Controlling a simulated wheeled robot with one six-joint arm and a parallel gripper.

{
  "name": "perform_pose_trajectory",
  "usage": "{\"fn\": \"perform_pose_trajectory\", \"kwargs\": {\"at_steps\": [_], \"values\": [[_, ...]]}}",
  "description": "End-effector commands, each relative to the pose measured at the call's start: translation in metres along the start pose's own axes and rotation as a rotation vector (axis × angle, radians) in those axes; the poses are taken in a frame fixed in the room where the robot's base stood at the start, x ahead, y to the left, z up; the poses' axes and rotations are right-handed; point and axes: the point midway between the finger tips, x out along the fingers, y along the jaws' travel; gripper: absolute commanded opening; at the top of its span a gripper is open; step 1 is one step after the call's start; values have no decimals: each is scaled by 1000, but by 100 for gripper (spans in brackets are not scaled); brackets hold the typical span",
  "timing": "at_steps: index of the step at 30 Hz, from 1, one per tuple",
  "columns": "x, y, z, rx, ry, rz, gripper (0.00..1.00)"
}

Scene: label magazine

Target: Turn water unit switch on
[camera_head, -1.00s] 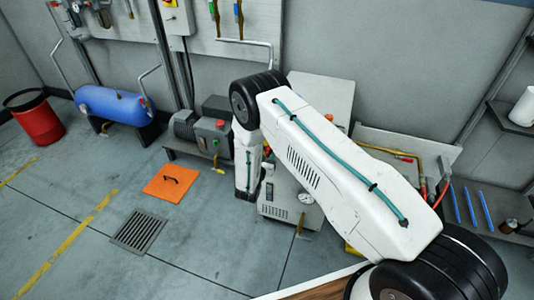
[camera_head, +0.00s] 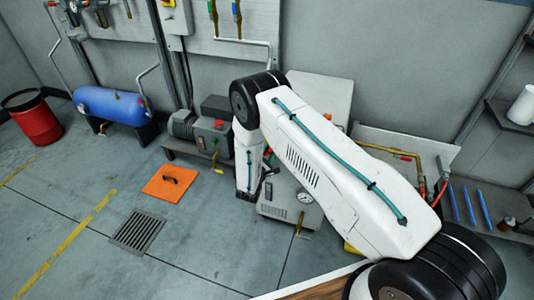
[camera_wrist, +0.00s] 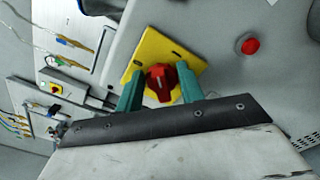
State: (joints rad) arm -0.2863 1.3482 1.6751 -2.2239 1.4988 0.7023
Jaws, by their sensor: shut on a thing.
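The switch is a red rotary knob (camera_wrist: 160,82) on a yellow plate (camera_wrist: 168,50), set on a light grey panel, in the wrist view. My gripper (camera_wrist: 158,88) has its two green fingers on either side of the red knob and is shut on it. In the head view my white arm reaches down to the white water unit (camera_head: 290,205), which has a round gauge (camera_head: 305,197). There my arm hides the knob and the gripper's fingertips.
A red round button (camera_wrist: 250,46) sits right of the yellow plate. A grey pump (camera_head: 210,130) and a blue tank (camera_head: 112,103) stand left of the unit. An orange mat (camera_head: 170,181) and a drain grate (camera_head: 137,231) lie on otherwise open floor.

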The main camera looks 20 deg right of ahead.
Motion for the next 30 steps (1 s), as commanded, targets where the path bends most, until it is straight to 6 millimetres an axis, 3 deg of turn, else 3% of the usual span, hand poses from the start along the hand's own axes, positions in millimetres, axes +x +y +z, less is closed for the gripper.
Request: {"fn": "perform_pose_trajectory", "kwargs": {"at_steps": [18, 30], "values": [[0, -6, -2, 555, 1, -1, 15], [-1, -8, -3, 753, 0, -1, 15]]}}
